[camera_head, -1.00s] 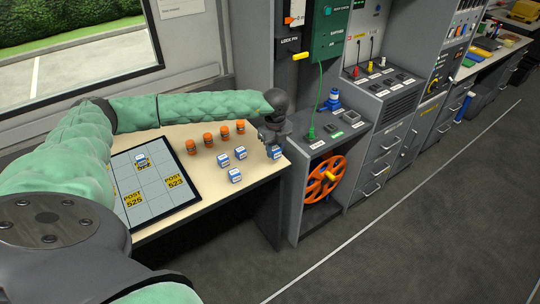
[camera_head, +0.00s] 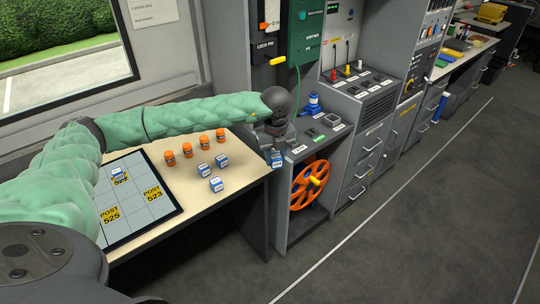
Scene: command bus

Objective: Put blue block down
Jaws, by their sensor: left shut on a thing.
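My left gripper (camera_head: 276,150) is at the right end of the table, near the cabinet, pointing down. It is shut on a blue and white block (camera_head: 276,160), partly hidden by the fingers. Several other blue and white blocks stand on the table (camera_head: 235,187), among them one at the front (camera_head: 216,184). One more blue block (camera_head: 118,174) stands on the dark-framed grid board (camera_head: 140,223) with POST labels. My right gripper is not in view.
Several orange cylinders (camera_head: 204,142) stand in a row behind the blocks. A grey cabinet with an orange wheel (camera_head: 310,184) adjoins the table's right end. The table's front strip is clear.

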